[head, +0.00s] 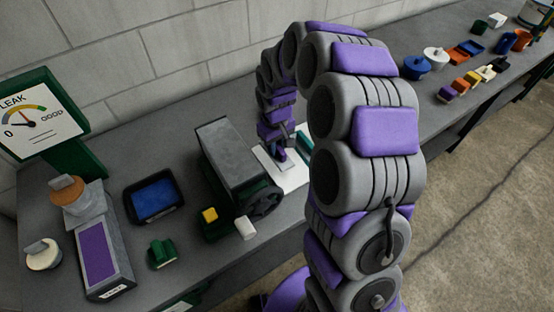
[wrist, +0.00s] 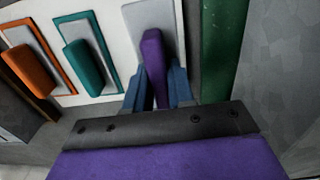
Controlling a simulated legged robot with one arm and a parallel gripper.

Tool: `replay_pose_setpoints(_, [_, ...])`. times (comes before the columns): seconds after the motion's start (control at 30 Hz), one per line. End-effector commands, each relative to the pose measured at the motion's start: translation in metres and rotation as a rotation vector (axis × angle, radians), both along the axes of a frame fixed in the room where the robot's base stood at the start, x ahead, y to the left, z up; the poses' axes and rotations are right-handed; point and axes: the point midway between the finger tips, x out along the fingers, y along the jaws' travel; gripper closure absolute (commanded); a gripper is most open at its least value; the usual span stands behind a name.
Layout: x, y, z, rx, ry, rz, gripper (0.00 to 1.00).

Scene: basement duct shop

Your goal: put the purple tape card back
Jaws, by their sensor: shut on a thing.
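The purple tape card (wrist: 153,52) shows in the wrist view as a purple upright grip in front of a pale grey patch. My gripper (wrist: 155,92) is shut on the purple grip, with a blue-grey finger on each side. The white board (wrist: 112,30) lies behind it. I cannot tell whether the card touches the board. A teal card (wrist: 84,66) and an orange card (wrist: 28,70) sit left of the purple one in the wrist view.
A grey machine with a wheel (head: 232,155) stands close left of the board. A blue tray (head: 154,196), a gauge (head: 30,118) and several small blocks (head: 466,82) share the bench.

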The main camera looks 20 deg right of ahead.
Motion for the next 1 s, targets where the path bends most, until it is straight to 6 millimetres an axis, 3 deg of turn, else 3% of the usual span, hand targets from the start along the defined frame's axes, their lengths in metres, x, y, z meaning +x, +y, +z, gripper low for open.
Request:
replay_pose_setpoints(0.03, [-0.001, -0.002, -0.01, 0.001, 0.003, -0.001, 1.0])
replay_pose_setpoints(0.43, [0.0, -0.002, -0.055, 0.001, 0.003, -0.002, 1.0])
replay_pose_setpoints(0.8, [0.0, -0.002, -0.058, 0.001, -0.001, -0.003, 1.0])
replay_pose_setpoints(0.83, [0.0, -0.002, -0.058, 0.001, -0.001, -0.003, 0.74])
replay_pose_setpoints(1.0, [0.0, -0.003, -0.058, 0.002, 0.0, -0.003, 0.58])
